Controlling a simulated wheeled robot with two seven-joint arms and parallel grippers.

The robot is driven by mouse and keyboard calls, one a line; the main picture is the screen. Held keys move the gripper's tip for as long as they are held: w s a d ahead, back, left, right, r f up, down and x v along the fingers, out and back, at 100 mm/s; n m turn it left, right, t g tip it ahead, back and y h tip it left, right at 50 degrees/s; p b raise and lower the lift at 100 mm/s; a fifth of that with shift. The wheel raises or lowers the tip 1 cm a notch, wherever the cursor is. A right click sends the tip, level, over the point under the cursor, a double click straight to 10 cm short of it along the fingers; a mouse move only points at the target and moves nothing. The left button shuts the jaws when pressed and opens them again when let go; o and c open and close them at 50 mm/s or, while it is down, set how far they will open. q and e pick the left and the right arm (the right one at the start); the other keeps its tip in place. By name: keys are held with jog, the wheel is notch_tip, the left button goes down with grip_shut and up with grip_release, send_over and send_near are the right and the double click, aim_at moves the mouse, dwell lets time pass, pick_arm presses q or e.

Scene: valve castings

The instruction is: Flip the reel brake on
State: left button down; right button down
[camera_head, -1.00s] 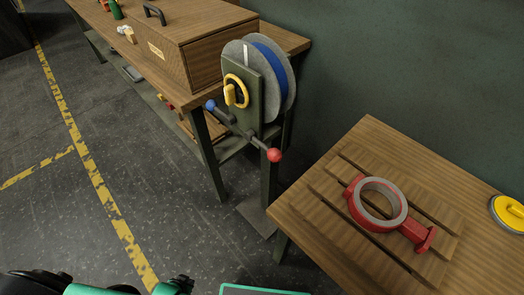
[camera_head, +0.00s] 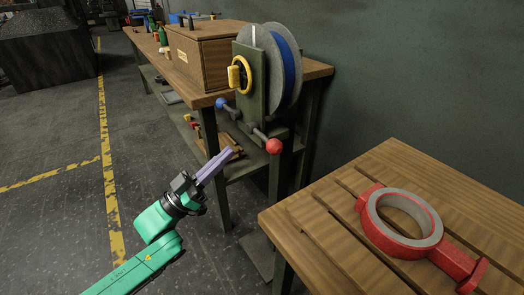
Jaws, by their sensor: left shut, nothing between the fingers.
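A reel with grey flanges (camera_head: 256,52) and a blue winding (camera_head: 290,58) is mounted at the end of the far workbench. On its dark green bracket (camera_head: 247,98) is a yellow knob (camera_head: 235,76) inside a yellow ring. Below it is a dark bar with a blue ball (camera_head: 222,104) at one end and a red ball (camera_head: 273,146) at the other. I cannot tell which part is the brake. My left gripper (camera_head: 229,152) is shut and empty, below and left of the red ball, apart from the bar. My right gripper is not in view.
A wooden box (camera_head: 205,50) stands on the far workbench (camera_head: 318,70) beside the reel. A nearer slatted table (camera_head: 330,225) holds a red ring-shaped casting (camera_head: 385,237). A bench leg (camera_head: 216,170) stands near my gripper. The floor at left is open.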

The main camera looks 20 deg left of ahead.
aim_at(263, 137)
pick_arm(q)
jog(key=shift+a, duration=0.1)
jog(key=x, duration=1.1)
notch_tip(263, 137, down, 5)
jog(key=shift+w+r, duration=0.1)
jog(key=shift+r, duration=0.05)
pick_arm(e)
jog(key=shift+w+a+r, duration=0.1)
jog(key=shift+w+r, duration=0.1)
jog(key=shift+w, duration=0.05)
